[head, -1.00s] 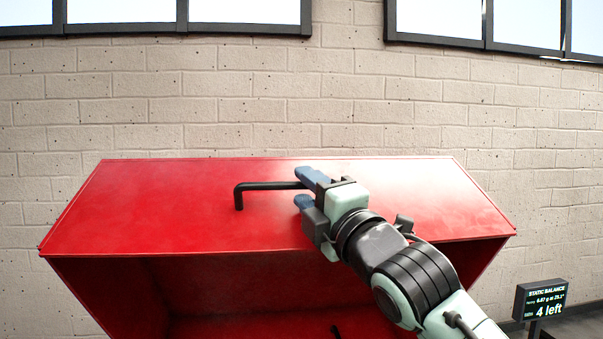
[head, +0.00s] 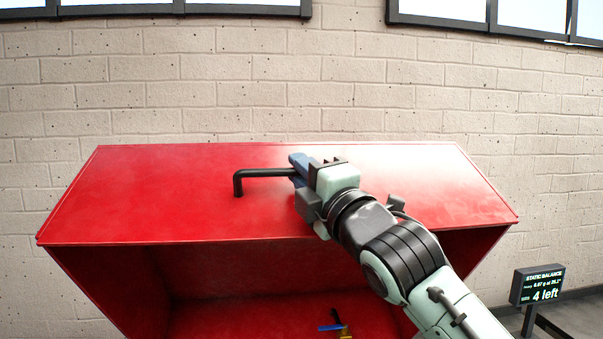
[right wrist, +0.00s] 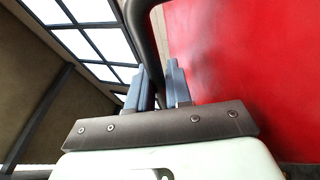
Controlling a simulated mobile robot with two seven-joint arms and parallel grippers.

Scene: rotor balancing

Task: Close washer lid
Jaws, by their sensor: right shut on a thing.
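The red washer lid (head: 160,195) stands open and tilted above the red washer tub (head: 230,285) in the head view. A black bar handle (head: 262,173) runs along the lid's face. My right gripper (head: 298,173) is shut on the right part of the handle. In the right wrist view the blue fingers (right wrist: 160,88) are on either side of the dark handle (right wrist: 143,40), with the red lid (right wrist: 240,50) to the right. The handle's right end is hidden behind the gripper. My left gripper is not in view.
Inside the tub's opening lies a small item with blue and yellow parts (head: 343,333), partly cut off. A small display (head: 537,285) reading "STATIC BALANCE" and "4 left" stands at the right. A block wall (head: 300,100) is behind the washer.

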